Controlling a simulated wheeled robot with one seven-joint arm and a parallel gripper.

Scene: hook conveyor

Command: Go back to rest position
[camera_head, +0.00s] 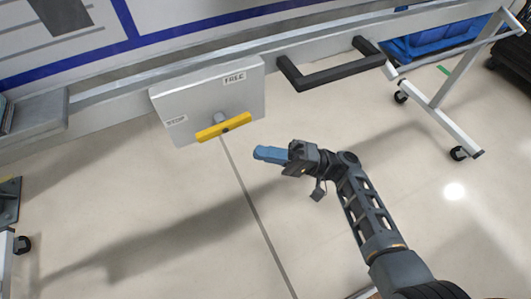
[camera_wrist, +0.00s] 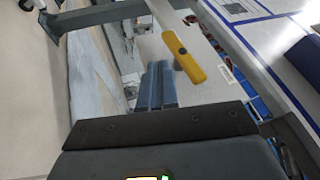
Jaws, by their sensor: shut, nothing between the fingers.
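My gripper (camera_head: 262,154) is shut and empty, its two blue fingers pressed together. In the head view it points left, over the floor, a little right of and below a yellow handle (camera_head: 222,127). The handle is fixed to a grey box (camera_head: 172,98) with labels reading "FREE" at the upper right and one at the left that is too small to read surely. In the wrist view the blue fingers (camera_wrist: 157,86) lie side by side, and the yellow handle (camera_wrist: 184,57) shows just beyond them to the right, apart from them.
A dark bar handle (camera_head: 335,70) sticks out right of the box. A wheeled metal frame (camera_head: 448,108) stands at the right, with a blue bin (camera_head: 435,42) behind it. Another wheeled item is at the left edge. The floor (camera_head: 110,210) between is clear.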

